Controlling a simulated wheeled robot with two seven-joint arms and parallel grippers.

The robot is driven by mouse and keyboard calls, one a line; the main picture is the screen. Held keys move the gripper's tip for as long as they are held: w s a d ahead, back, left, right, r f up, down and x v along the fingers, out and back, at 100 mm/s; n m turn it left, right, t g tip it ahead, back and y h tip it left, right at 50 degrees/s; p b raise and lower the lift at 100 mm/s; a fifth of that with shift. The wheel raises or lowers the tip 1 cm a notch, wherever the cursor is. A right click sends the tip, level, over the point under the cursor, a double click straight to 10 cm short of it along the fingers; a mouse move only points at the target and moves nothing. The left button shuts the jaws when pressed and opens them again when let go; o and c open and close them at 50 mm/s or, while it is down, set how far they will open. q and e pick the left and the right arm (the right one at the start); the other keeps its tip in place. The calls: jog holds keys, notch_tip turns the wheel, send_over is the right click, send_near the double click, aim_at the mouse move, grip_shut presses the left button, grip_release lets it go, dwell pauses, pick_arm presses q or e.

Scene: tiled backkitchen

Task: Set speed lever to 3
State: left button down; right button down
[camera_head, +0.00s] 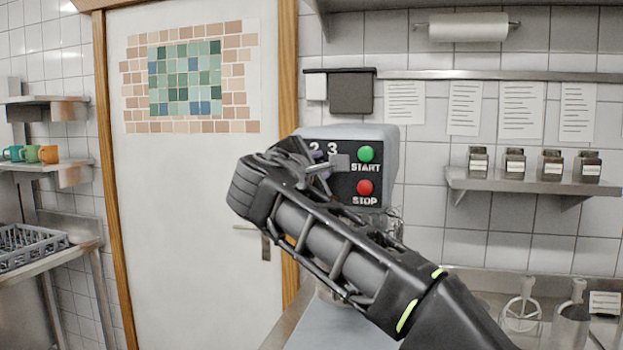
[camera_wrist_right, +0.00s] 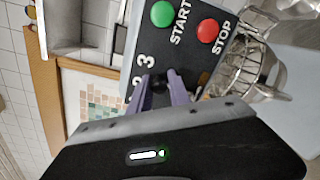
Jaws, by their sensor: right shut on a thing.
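The mixer (camera_head: 396,150) stands in the middle of the head view. Its dark panel carries the digits 2 and 3, a green START button (camera_head: 365,154) and a red STOP button (camera_head: 365,187). My right gripper (camera_head: 322,166) reaches the panel's left part and covers much of it. In the right wrist view my right gripper (camera_wrist_right: 163,90) has its fingers closed around the small dark speed lever (camera_wrist_right: 159,86), close to the digit 3. The digit 1 and the exact lever setting are hidden or unclear. My left gripper is not in view.
A wire whisk or guard (camera_wrist_right: 250,62) sits below the mixer head. A wall shelf (camera_head: 530,182) with several dark jars is at the right. A white door (camera_head: 190,220) is behind at the left, and a dish rack (camera_head: 30,245) stands at far left.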

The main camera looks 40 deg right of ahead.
jog(key=shift+s+d+f+m+b, duration=0.2)
jog(key=shift+s+m+b, duration=0.1)
jog(key=shift+m+b, duration=0.5)
jog(key=shift+s+d+f+m+b, duration=0.15)
jog(key=shift+s+m+b, duration=0.15)
jog(key=shift+m+b, duration=0.5)
jog(key=shift+m, duration=0.3)
jog(key=c, duration=1.5)
grip_release()
jog(key=shift+o, duration=1)
jog(key=b+v, duration=0.1)
jog(key=v, duration=0.6)
jog(key=shift+s+a, duration=0.25)
jog(key=shift+s, duration=0.1)
